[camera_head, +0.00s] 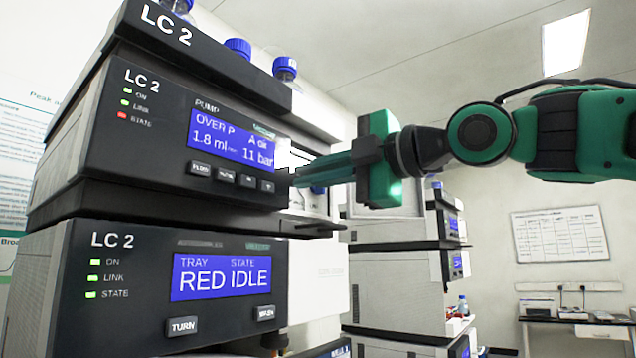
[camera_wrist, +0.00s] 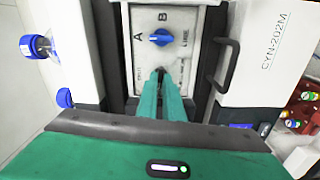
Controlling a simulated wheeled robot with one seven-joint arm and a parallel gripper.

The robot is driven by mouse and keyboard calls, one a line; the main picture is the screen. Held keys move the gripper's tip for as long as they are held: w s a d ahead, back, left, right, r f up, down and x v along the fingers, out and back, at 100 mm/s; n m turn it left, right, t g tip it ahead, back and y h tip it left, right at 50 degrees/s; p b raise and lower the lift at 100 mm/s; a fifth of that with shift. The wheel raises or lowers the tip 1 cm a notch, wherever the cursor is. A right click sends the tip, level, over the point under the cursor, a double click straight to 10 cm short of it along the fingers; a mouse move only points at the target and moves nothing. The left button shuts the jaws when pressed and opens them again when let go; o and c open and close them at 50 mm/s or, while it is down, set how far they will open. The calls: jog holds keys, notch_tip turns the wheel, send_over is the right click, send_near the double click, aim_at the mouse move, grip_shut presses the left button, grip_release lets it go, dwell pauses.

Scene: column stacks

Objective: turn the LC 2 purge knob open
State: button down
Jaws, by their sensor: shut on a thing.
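The LC 2 pump module (camera_head: 150,140) fills the left of the head view. Its screen reads "OVER P", 1.8 ml and 11 bar, and its STATE light is red. Right of the screen is a recessed pale panel, which also shows in the wrist view (camera_wrist: 188,60). That panel carries a blue selector knob (camera_wrist: 161,39) with marks A and B. My gripper (camera_wrist: 162,75) reaches into the recess below the blue knob. Its green fingers are shut on a small dark part, apparently the purge knob, mostly hidden between the tips. In the head view my gripper (camera_head: 300,178) comes in from the right.
A tray module (camera_head: 180,285) reading "RED IDLE" sits below the pump. Blue-capped bottles (camera_head: 286,68) stand on top. A dark handle (camera_wrist: 228,66) stands close right of the fingers in the wrist view. Another stack (camera_head: 400,270) stands behind; a side table (camera_head: 575,335) is at the far right.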

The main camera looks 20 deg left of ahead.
jog(key=shift+n, duration=0.6)
jog(key=c, duration=1.9)
grip_release()
jog(key=shift+a, duration=0.1)
jog(key=v, duration=1.1)
jog(key=shift+w+f, duration=0.15)
jog(key=shift+w, duration=0.05)
